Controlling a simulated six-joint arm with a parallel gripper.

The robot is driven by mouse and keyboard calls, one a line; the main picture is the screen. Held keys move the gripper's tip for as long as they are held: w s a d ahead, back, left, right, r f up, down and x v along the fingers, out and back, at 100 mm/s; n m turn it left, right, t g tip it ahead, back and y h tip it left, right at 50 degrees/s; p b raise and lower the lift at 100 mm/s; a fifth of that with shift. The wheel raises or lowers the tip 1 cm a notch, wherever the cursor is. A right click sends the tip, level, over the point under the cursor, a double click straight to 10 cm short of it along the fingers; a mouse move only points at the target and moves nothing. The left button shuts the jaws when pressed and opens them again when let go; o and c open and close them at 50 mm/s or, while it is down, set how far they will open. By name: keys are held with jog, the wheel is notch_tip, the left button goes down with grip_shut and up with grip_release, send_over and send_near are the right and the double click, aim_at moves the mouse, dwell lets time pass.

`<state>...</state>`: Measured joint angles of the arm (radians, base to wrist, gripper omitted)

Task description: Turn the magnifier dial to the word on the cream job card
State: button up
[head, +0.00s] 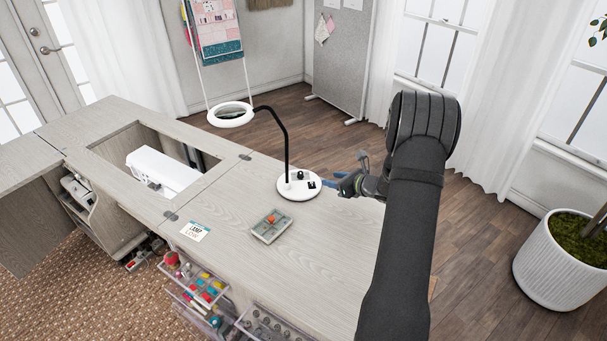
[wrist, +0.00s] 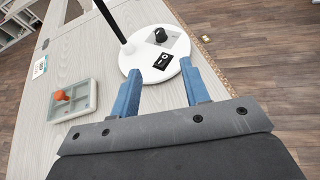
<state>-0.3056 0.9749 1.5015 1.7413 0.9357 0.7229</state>
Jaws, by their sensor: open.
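The magnifier lamp has a white round base (head: 290,192) on the table, a black arm and a white ring lens (head: 230,114). Its black dial knob (wrist: 161,35) stands on a grey plate on the base; its pointer direction is too small to tell. A black switch plate (wrist: 163,61) lies nearer my gripper. The white-cream card (head: 195,231) lies flat near the table's front edge; its print is too small to read surely. My gripper (head: 334,181) is open and empty at the right of the base. In the wrist view its blue fingers (wrist: 160,84) point toward the switch and dial.
A grey tray (head: 267,238) with an orange-red knob sits left of my gripper. A white sewing machine (head: 163,170) sits in the cabinet opening. Open drawers (head: 205,298) of thread stand below the front edge. The lamp's black arm (head: 282,138) rises behind the dial.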

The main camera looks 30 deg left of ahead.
aim_at(301, 173)
jog(key=x, duration=1.5)
jog(key=shift+w+a+f, duration=0.1)
jog(key=shift+a+f, duration=0.05)
jog(key=shift+a, duration=0.2)
grip_shut()
